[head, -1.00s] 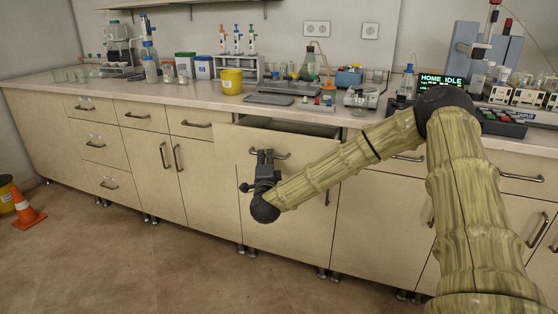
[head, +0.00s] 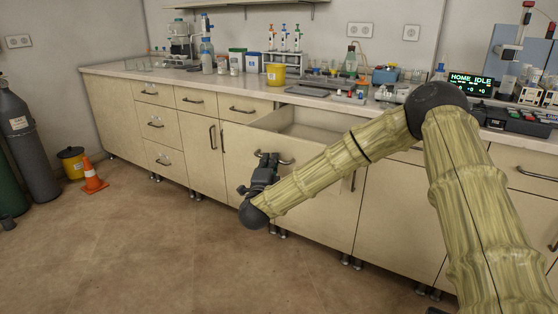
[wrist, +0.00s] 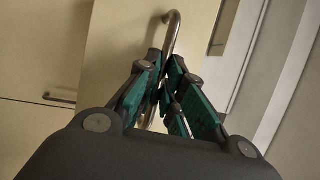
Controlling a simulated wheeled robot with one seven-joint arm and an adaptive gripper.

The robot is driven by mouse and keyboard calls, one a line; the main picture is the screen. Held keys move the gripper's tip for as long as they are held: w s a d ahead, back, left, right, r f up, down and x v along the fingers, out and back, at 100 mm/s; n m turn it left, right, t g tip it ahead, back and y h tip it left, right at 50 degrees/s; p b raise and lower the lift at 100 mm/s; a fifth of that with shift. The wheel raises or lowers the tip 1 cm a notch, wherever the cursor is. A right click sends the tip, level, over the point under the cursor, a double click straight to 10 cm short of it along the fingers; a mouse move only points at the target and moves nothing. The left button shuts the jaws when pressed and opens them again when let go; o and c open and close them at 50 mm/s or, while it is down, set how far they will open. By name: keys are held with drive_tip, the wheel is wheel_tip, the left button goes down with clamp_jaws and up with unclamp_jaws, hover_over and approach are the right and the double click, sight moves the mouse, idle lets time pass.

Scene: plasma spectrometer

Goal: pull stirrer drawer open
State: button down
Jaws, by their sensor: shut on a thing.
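The stirrer drawer (head: 312,124) stands pulled out from under the bench top, and its pale inside shows; I see nothing in the visible part. Its front carries a curved metal handle (head: 287,160). My gripper (head: 268,158) is at the left part of this handle, shut on it. In the wrist view the handle (wrist: 174,32) passes between the teal-padded fingers of my gripper (wrist: 172,98). The far part of the drawer's inside is shaded by the bench top.
The bench top (head: 160,77) holds glassware, pipettes, a yellow tub (head: 276,75) and a lit display (head: 470,82). Closed drawers and cupboards flank the open drawer. Gas cylinders (head: 25,140) and an orange cone (head: 93,178) stand at the left. The floor (head: 150,240) in front is clear.

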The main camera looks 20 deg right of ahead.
drive_tip(key=shift+s+a, duration=0.1)
drive_tip(key=shift+a, duration=0.2)
drive_tip(key=c, duration=1.5)
unclamp_jaws()
drive_tip(key=shift+a, duration=0.15)
drive_tip(key=v, duration=1.1)
drive_tip(key=shift+s+f, duration=0.15)
drive_tip(key=shift+s, duration=0.25)
